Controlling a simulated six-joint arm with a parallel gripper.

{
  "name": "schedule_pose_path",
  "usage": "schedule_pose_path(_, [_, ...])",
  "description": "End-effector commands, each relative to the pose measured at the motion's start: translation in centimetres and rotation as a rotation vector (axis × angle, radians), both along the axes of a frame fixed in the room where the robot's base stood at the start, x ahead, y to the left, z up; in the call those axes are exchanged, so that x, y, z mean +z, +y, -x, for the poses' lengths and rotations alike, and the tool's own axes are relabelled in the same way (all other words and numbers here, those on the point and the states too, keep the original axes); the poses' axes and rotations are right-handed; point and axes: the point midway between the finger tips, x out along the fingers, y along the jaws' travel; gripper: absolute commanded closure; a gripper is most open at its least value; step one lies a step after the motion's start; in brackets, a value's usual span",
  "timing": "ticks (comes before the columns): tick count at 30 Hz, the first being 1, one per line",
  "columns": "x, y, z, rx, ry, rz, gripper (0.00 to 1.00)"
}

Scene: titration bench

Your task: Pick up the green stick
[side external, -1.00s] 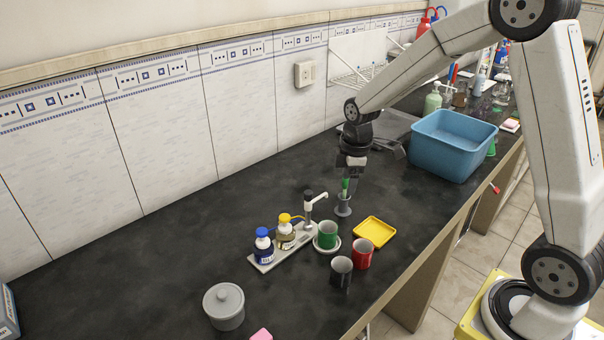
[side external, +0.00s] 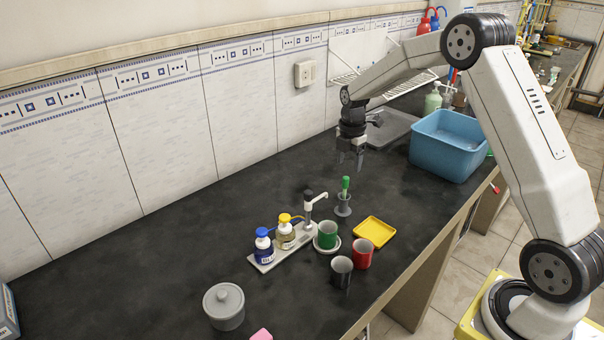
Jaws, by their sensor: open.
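The green stick (side external: 346,186) stands upright in a small grey holder (side external: 343,206) on the dark bench. Its upper part shows; its lower end is hidden in the holder. My gripper (side external: 350,171) points down, open and empty. In the picture it hangs just above the stick and slightly to its right, apart from it; its fingers seem to be farther back over the bench.
Left of the holder is a titration stand (side external: 285,246) with blue-capped (side external: 263,246) and yellow-capped (side external: 285,232) bottles. Green (side external: 328,235), red (side external: 362,253) and dark grey (side external: 341,272) mugs and a yellow tray (side external: 375,231) are in front. A blue basin (side external: 449,146) stands back right.

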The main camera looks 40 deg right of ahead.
Motion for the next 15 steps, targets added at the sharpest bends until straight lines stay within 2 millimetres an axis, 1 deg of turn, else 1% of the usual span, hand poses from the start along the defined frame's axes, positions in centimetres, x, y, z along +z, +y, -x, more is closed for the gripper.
schedule_pose_path(6, [-1.8, 0.1, 0.0, -0.001, 0.002, -0.001, 0.31])
schedule_pose_path(9, [-2.3, 0.1, 0.0, -0.001, 0.001, 0.000, 0.31])
schedule_pose_path(15, [-2.5, 0.1, 0.0, -0.002, 0.000, 0.000, 0.31])
